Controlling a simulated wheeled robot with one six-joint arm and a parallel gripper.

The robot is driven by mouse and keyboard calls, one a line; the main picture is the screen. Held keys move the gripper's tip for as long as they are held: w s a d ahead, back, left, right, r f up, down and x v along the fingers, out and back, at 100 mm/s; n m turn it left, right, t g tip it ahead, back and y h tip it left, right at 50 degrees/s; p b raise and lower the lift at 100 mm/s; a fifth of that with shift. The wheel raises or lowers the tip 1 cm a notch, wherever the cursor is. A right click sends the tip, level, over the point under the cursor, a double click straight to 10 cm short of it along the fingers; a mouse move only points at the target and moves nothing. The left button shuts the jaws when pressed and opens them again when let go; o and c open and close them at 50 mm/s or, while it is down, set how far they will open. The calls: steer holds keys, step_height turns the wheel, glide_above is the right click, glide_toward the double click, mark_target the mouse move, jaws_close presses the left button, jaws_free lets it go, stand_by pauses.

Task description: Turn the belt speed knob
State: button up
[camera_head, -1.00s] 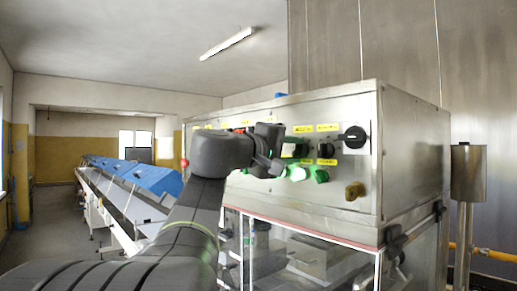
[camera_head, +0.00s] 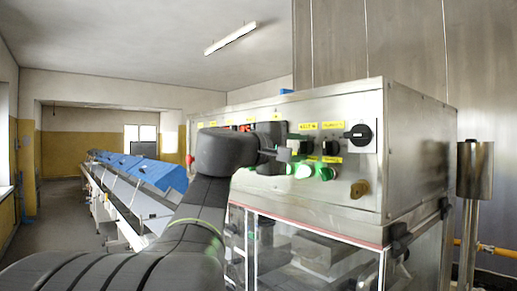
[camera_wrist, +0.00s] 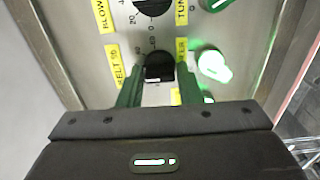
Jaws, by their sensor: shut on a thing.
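The belt speed knob (camera_wrist: 158,67) is a black rotary knob on the metal control panel. In the wrist view it sits between my gripper's two green fingers (camera_wrist: 159,88), one on each side of it. The fingers are shut on it. In the head view my gripper (camera_head: 283,155) is against the panel front, and the held knob is hidden or not distinct there.
Another black dial (camera_wrist: 152,5) is close by on the panel. Green lit knobs (camera_wrist: 214,66) stand beside my fingers. In the head view a black switch (camera_head: 358,134) and a brown knob (camera_head: 359,189) are at the panel's right. A conveyor with blue covers (camera_head: 150,178) runs off to the left.

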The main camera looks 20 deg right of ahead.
steer(key=o, duration=0.9)
steer(key=b+v, duration=0.3)
steer(key=v, duration=1.1)
steer(key=shift+d+f, duration=0.1)
steer(key=shift+d, duration=0.1)
steer(key=p+x, duration=0.3)
steer(key=x, duration=1)
steer(key=shift+w+d, duration=0.2)
steer(key=shift+d, duration=0.05)
